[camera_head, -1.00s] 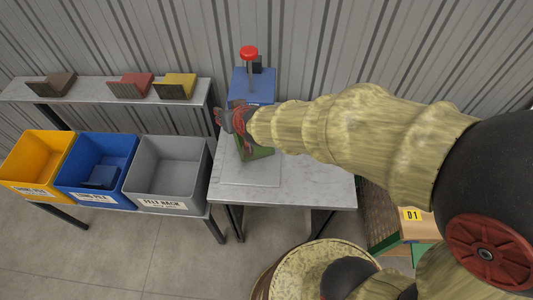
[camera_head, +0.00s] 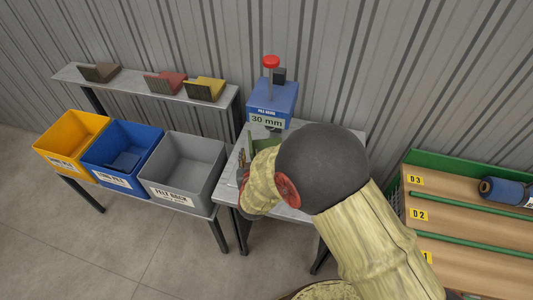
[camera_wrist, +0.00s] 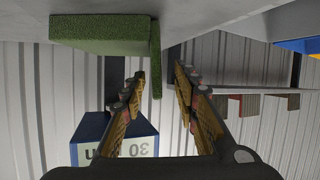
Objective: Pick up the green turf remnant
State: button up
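The green turf remnant (camera_wrist: 98,34) shows in the wrist view, where the picture is upside down. It has a broad part against the pale table surface and a thin upright flap (camera_wrist: 155,62). My gripper (camera_wrist: 158,76) is open, with its two fingers apart. The thin flap lines up with the gap between the fingertips; I cannot tell whether they touch it. In the head view a little of the green turf (camera_head: 263,142) shows behind my arm. My gripper (camera_head: 241,168) is mostly hidden there at the table's left side.
A blue device reading 30 mm (camera_head: 272,104) with a red knob stands at the back of the grey table (camera_head: 229,190). Yellow (camera_head: 72,138), blue (camera_head: 121,153) and grey (camera_head: 182,168) bins stand left, below a sample shelf (camera_head: 132,91). A slotted wooden rack (camera_head: 470,222) stands right.

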jog(key=b+x, duration=0.2)
jog(key=x, duration=0.3)
jog(key=shift+w+d, duration=0.15)
jog(key=shift+w, duration=0.3)
jog(key=shift+c, duration=1.4)
grip_shut()
